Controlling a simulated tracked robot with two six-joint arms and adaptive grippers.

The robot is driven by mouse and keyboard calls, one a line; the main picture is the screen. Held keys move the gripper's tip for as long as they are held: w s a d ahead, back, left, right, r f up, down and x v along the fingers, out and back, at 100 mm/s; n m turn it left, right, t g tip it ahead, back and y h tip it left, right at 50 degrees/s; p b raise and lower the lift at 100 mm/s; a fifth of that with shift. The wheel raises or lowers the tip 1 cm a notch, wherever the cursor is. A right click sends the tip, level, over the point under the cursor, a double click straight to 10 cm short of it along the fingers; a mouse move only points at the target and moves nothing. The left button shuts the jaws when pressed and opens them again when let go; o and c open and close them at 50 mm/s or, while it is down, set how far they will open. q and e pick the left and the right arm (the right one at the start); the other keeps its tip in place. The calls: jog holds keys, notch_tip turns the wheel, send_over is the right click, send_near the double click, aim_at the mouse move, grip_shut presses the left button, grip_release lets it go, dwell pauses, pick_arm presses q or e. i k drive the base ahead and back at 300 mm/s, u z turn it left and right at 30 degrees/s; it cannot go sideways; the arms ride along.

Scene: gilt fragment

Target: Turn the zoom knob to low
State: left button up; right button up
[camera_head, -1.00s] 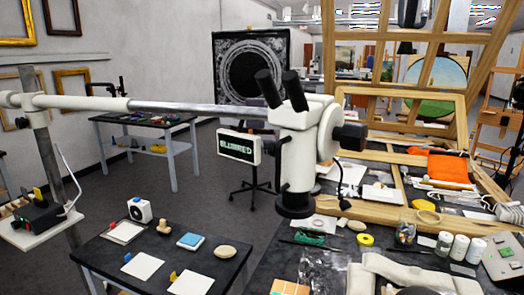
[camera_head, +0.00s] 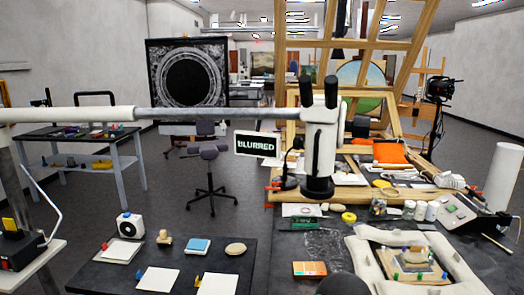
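A white stereo microscope (camera_head: 320,140) with two black eyepieces hangs from a horizontal boom arm (camera_head: 215,114) in the centre. A dark knob (camera_head: 361,127) sticks out on the right side of its head. I cannot read any marking on it, so its setting cannot be told. A small display (camera_head: 257,144) left of the microscope reads "BLURRED". Neither of my grippers can be made out, and nothing is seen touching the knob.
Below the microscope, a padded frame (camera_head: 366,266) holds a gilt fragment (camera_head: 411,259) on the dark table. Jars (camera_head: 420,210) and yellow tape (camera_head: 349,217) lie behind it. A low black table (camera_head: 220,275) with cards stands left. A dark rounded shape (camera_head: 342,284) shows at the bottom edge.

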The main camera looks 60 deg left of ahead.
aim_at(298, 143)
jog(key=u, duration=0.1)
jog(key=k, duration=1.2)
jog(key=u, duration=1.35)
jog(key=i, duration=1)
